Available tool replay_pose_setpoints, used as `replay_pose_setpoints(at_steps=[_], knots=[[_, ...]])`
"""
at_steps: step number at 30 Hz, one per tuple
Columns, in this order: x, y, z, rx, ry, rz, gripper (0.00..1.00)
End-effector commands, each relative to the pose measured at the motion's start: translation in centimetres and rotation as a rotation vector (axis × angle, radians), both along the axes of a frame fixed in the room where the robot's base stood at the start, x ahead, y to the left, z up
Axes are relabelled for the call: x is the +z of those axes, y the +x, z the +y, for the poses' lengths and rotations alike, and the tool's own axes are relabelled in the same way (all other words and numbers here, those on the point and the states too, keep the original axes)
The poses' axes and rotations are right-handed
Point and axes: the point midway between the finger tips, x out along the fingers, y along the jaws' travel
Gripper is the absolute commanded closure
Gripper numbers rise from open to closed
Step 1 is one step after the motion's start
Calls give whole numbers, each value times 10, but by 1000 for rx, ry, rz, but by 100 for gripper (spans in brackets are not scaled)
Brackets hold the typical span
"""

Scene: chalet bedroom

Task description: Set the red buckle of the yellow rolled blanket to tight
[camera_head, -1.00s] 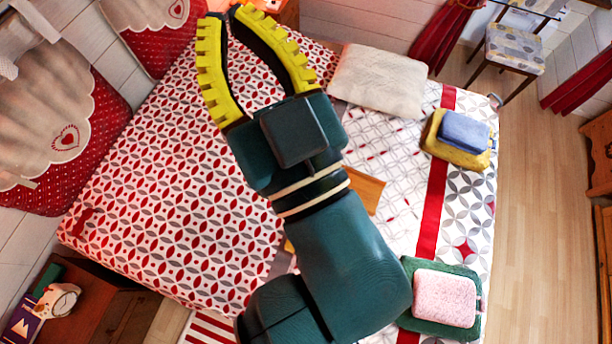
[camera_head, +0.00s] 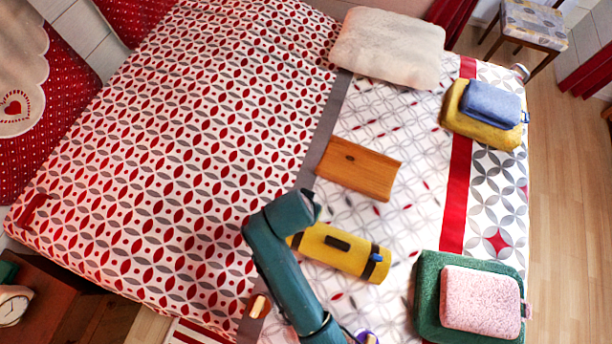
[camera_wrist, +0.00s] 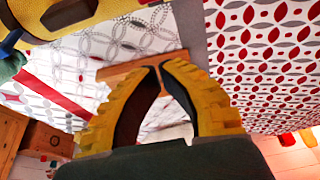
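The yellow rolled blanket (camera_head: 340,252) lies on the bed in the head view, with dark straps, a dark handle (camera_head: 337,243) and a blue buckle (camera_head: 377,258) at its right end. My arm crosses in front of its left end, and I see no red buckle. In the wrist view part of the yellow roll (camera_wrist: 85,22) shows at top left, with a dark strap and the blue buckle (camera_wrist: 10,42). My gripper (camera_wrist: 160,67) has yellow ribbed fingers whose tips meet with nothing visible between them. It is apart from the roll. The head view does not show the fingers.
A wooden board (camera_head: 358,168) lies behind the roll. A green blanket (camera_head: 428,295) with a pink one (camera_head: 480,298) on it lies at right. A blue blanket (camera_head: 490,102) on a yellow one (camera_head: 468,125) and a white pillow (camera_head: 385,45) lie farther back. The left bedspread is clear.

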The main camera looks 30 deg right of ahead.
Motion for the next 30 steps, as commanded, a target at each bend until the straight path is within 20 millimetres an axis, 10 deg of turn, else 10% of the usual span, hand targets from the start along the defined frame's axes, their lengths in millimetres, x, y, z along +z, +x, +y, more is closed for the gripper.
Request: replay_pose_setpoints(at_steps=[8,22,30], knots=[[-8,2,-2,2,0,0,100],[-99,20,-26,3,0,-1,100],[-93,-2,4,5,1,-3,100]])
